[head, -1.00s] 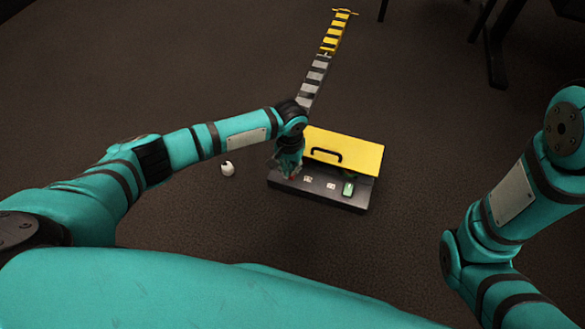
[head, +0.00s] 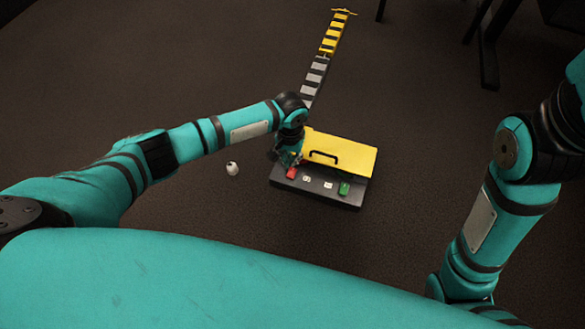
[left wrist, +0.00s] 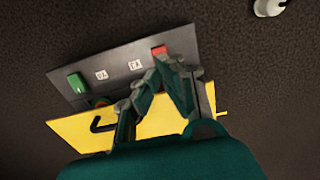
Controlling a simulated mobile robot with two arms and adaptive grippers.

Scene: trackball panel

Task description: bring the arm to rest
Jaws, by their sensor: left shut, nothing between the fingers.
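My left gripper (head: 287,160) is shut and empty at the left end of the dark panel (head: 330,196). In the left wrist view its fingertips (left wrist: 168,62) come together just beside the red switch (left wrist: 158,51); I cannot tell whether they touch it. The red switch also shows in the head view (head: 292,172). A green switch (head: 344,188) sits at the panel's right end. The yellow cover (head: 345,154) with a black handle (head: 323,157) lies behind the switches. My right arm is at the right edge; its gripper is out of view.
A white ball with a dark spot (head: 232,168) rests on the floor left of the panel. A striped yellow and grey strip (head: 328,50) runs away behind it. Dark furniture legs (head: 489,62) stand at the back right. The floor in front is clear.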

